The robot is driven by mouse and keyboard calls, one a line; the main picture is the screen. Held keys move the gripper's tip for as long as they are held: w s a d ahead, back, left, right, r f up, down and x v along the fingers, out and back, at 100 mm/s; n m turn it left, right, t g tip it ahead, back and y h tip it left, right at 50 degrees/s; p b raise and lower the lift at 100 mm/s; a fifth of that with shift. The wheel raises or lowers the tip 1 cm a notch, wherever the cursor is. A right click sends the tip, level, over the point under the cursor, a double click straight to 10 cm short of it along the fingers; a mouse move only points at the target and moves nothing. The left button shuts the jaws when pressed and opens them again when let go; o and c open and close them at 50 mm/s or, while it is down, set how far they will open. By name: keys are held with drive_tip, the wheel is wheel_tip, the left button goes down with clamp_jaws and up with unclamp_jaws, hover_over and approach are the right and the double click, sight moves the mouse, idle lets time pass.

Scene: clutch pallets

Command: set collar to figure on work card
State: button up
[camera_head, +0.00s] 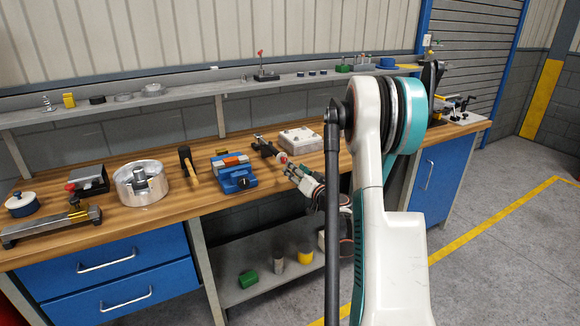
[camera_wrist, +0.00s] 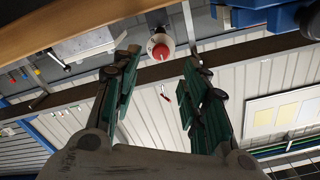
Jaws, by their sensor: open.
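A grey cylindrical part with a round red end (camera_wrist: 160,46) shows between my fingertips in the wrist view. I cannot tell which part is the collar, and no scale is readable. My gripper (camera_head: 290,170) is open at the front of the fixture; in the wrist view its fingers (camera_wrist: 160,60) stand either side of the red end, with visible gaps. No work card is clearly identifiable; a white board with pale yellow sheets (camera_wrist: 288,112) shows on the wall, unreadable.
A blue vise (camera_head: 236,178) stands left of the fixture and a pale box (camera_head: 300,138) right of it. A mallet (camera_head: 187,163), a metal chuck (camera_head: 142,183) and a lidded pot (camera_head: 21,204) are farther left. A shelf (camera_head: 200,87) runs behind the bench.

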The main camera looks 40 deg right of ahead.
drive_tip(key=v, duration=0.5)
drive_tip(key=shift+s, duration=0.35)
